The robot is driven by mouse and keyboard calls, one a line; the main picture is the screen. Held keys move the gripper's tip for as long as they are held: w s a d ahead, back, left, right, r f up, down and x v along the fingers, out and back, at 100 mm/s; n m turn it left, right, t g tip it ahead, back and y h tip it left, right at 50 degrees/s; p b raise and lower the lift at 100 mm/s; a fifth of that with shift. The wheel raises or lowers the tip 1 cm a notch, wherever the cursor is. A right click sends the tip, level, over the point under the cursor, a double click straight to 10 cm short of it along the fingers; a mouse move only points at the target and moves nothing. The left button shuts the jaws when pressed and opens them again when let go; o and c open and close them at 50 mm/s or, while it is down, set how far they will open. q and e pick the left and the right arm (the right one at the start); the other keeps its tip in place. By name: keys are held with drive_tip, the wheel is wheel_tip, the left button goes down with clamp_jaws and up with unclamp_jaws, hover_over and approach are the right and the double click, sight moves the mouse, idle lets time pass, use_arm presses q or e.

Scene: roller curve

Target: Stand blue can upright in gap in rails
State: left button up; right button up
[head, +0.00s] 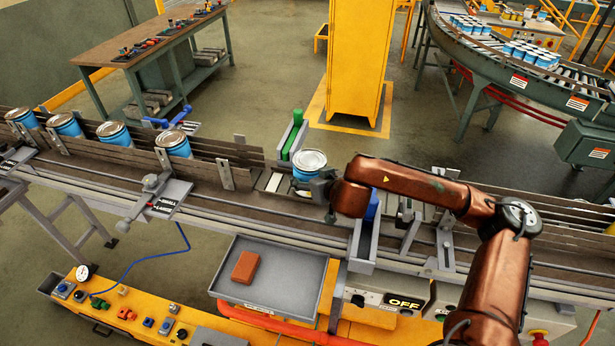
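A blue can (308,168) with a pale silver lid stands upright, or very nearly so, at the gap in the rails (272,181) in the middle of the head view. My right gripper (313,187) is at the can's lower near side, with a dark finger across its front. The far finger is hidden, so I cannot tell whether it grips the can. The can's base is hidden too, so I cannot tell whether it rests on the rollers. My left gripper is not in view.
Several blue cans (173,144) stand between the rails to the left. A green block (291,138) in a metal channel is behind the gap, and a blue block (372,206) in another is in front. A grey tray (300,289) with a red-brown block (245,267) is below.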

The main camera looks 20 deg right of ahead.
drive_tip(key=shift+f, duration=0.2)
drive_tip(key=o, duration=1.4)
drive_tip(key=shift+o, duration=0.2)
drive_tip(key=shift+s, duration=0.1)
